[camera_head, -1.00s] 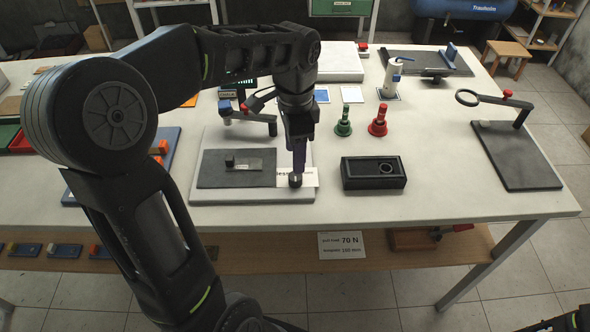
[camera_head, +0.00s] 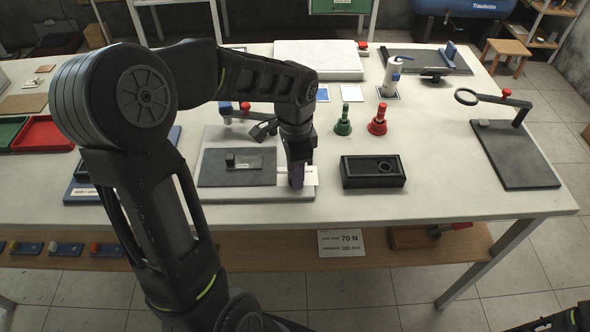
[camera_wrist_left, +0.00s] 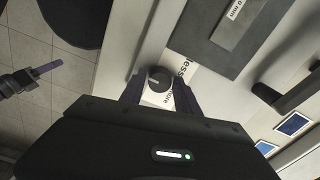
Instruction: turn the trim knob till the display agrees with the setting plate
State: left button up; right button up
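The trim knob (camera_wrist_left: 158,79) is a small round black knob with a white mark. It stands on a white "less/more" label (camera_wrist_left: 184,69) on a pale base plate (camera_head: 240,195). My left gripper (camera_wrist_left: 157,84) is down at the knob, with one finger on each side. Whether the fingers touch it is unclear. In the head view the left gripper (camera_head: 297,180) hides the knob. A white plate reading 70 N (camera_head: 341,243) hangs at the shelf below. No display face is readable; my left arm covers that area. A gripper-like part, probably my right one (camera_wrist_left: 45,68), shows over the floor.
A dark plate with a small block (camera_head: 237,167) lies left of the knob. A black box (camera_head: 373,172) stands to its right. Green (camera_head: 343,121) and red (camera_head: 377,120) bell-shaped pieces and a stand with a ring (camera_head: 515,155) are farther right. The table's front right is clear.

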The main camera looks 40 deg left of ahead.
pick_arm(q)
grip_shut()
jog(key=shift+n, duration=0.4)
